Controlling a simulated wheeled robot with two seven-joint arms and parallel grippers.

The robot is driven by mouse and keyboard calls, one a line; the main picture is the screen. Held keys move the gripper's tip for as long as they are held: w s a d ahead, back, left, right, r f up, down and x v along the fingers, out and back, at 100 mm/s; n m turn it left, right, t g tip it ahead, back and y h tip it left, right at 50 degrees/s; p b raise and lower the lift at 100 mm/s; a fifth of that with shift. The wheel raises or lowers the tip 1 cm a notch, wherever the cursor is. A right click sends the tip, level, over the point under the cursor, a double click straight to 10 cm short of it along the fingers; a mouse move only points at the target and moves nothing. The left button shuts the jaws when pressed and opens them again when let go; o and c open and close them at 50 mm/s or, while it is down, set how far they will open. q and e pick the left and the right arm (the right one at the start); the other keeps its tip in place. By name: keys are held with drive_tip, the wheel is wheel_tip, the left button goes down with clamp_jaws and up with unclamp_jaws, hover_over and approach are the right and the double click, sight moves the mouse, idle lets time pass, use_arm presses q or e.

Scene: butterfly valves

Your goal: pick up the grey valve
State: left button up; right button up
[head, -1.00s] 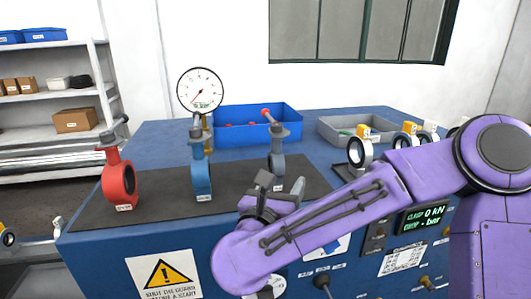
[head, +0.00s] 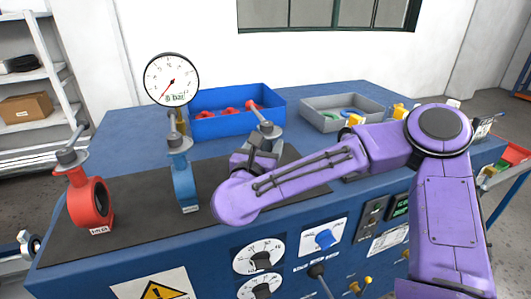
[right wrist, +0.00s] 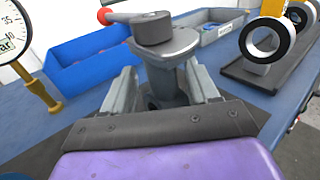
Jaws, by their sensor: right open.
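The grey valve (head: 267,131) stands upright on the dark mat on the blue bench, with its lever to the upper left ending in a red tip. My purple right forearm and gripper hide its lower body in the head view. In the right wrist view the grey valve (right wrist: 165,62) rises between the two fingers of my right gripper (right wrist: 163,90). The fingers are open, one on each side of its neck. I cannot tell whether either finger touches it. My right gripper (head: 252,155) also shows in the head view. My left gripper is not in view.
A blue valve (head: 184,180) and a red valve (head: 89,200) stand left on the mat (head: 140,215). A pressure gauge (head: 171,79) rises behind the blue valve. A blue bin (head: 215,125) and a grey bin (head: 325,125) are behind. A dark stand with ring parts (right wrist: 268,75) is at right.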

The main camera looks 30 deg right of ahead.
drive_tip(key=shift+w+d+r, duration=0.25)
drive_tip(key=shift+w+d, duration=0.3)
drive_tip(key=shift+d, duration=0.05)
drive_tip(key=shift+w+d+f, duration=0.1)
drive_tip(key=shift+d+f, duration=0.1)
drive_tip(key=shift+d, duration=0.3)
drive_tip(key=shift+a, duration=0.2)
clamp_jaws()
drive_tip(key=shift+d+r, duration=0.1)
